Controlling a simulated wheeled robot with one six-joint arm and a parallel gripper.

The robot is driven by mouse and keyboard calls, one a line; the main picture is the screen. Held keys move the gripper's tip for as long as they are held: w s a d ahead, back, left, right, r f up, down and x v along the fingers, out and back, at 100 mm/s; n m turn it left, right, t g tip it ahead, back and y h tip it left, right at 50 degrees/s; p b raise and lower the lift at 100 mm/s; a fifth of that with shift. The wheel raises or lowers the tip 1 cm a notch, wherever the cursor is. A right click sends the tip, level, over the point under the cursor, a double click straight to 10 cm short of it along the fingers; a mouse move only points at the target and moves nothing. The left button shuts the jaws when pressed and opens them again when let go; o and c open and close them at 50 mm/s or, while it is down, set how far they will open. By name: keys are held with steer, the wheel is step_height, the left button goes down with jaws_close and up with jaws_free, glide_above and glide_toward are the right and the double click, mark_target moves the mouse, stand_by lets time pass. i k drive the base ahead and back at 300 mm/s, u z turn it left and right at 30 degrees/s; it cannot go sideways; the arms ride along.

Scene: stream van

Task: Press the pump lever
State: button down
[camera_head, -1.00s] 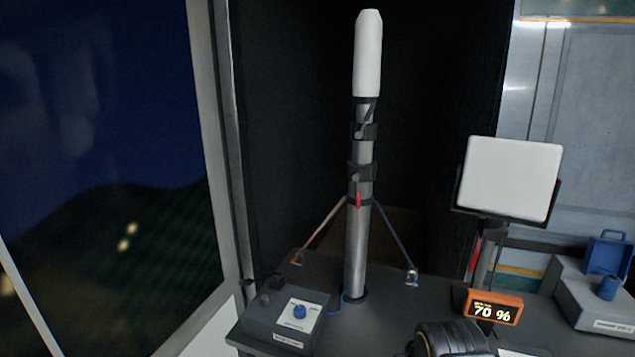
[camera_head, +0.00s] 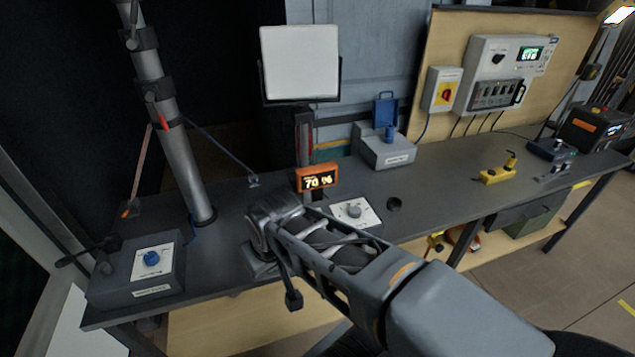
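A grey box (camera_head: 137,278) with a blue knob (camera_head: 151,258) on a white plate stands at the left end of the bench. A black lever (camera_head: 88,251) sticks out at its back left corner; I take this for the pump lever, but its label is too small to read. My arm reaches in from the lower right over the bench's front edge. Its far end is right of the box, well apart from the lever. A dark bar with a small block (camera_head: 293,299) hangs there, perhaps part of my gripper. The fingers cannot be made out.
A metal mast (camera_head: 178,150) with stay lines rises behind the box. An orange display (camera_head: 317,179) reading 70 % and a white panel (camera_head: 300,62) stand mid-bench. A grey box with a blue switch (camera_head: 388,150) is behind. Yellow gear (camera_head: 497,172) lies farther right.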

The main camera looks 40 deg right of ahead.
mark_target(67, 260)
steer(key=u, duration=0.55)
steer(key=k, duration=0.65)
steer(key=u, duration=0.8)
steer(key=i, duration=1.3)
steer(key=z, duration=0.4)
